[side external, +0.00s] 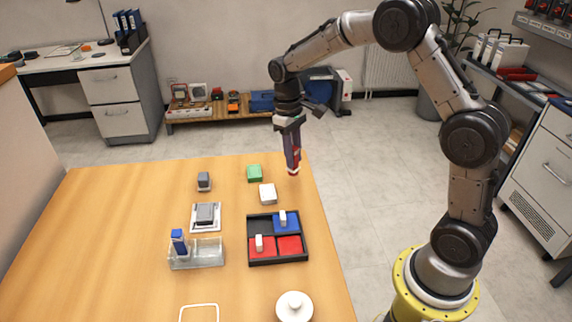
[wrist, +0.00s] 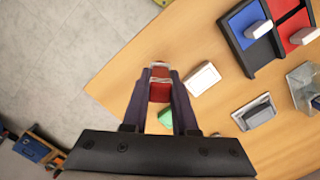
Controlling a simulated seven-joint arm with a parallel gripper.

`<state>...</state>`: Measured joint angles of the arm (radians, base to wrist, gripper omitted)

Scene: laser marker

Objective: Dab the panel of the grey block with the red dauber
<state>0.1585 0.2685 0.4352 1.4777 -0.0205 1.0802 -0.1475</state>
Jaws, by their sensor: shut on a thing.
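My gripper (side external: 292,158) is shut on the red dauber (side external: 293,171), which hangs roughly upright by the far right table edge. The dauber also shows between the fingers in the wrist view (wrist: 159,91). Its lower end looks above the table; the exact gap is unclear. A grey block (side external: 207,213) lies on a white sheet left of the tray; it also shows in the wrist view (wrist: 258,116). A second, darker grey block (side external: 204,181) stands farther back. I cannot make out a panel on either. Both are well left of my gripper in the side view.
A green block (side external: 254,172) and a white block (side external: 268,194) lie nearest my gripper. A black tray (side external: 278,262) holds red and blue pads with pale-handled pieces. A clear box (side external: 208,255) holds a blue piece (side external: 179,241). A white lidded pot (side external: 294,308) stands in front. The left table is clear.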

